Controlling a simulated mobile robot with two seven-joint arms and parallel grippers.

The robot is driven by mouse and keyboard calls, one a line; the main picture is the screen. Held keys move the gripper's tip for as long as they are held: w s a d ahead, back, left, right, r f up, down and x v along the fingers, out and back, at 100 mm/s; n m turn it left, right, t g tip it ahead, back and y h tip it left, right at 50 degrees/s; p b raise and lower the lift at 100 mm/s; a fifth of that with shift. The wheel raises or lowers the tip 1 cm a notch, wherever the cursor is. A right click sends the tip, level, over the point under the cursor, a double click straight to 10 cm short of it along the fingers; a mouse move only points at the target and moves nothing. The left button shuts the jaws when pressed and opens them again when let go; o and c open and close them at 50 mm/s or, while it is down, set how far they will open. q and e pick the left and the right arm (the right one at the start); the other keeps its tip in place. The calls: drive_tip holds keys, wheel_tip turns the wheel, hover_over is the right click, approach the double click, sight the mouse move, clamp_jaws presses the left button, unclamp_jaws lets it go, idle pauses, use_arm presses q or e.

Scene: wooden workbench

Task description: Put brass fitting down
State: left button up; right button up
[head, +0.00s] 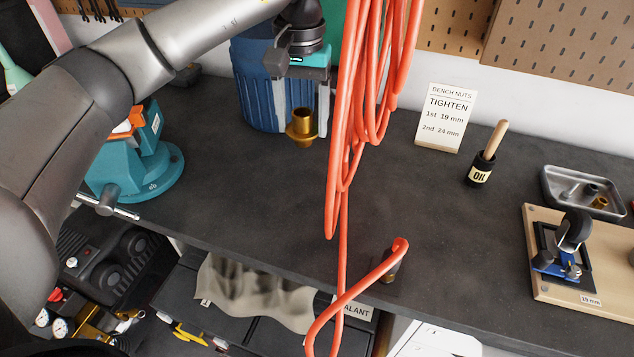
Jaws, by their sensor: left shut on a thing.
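A brass fitting (302,128) with a wide flange hangs upright below my left gripper (303,108), which is shut on it. The gripper is above the dark bench top, in front of a blue ribbed container at the back. The gap between the fitting and the bench is hard to judge. My right gripper is not in view.
The coiled orange hose (365,90) hangs just right of my left gripper and crosses the front edge. A teal vise (140,165) stands left. A sign (446,118), oil pot (480,170), metal tray (570,185) and wooden board (560,290) are right. The bench middle is clear.

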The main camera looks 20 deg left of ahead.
use_arm(q)
wheel_tip(320, 180, down, 16)
drive_tip(key=shift+r, duration=0.15)
idle(0.3)
drive_tip(key=o, duration=1.5)
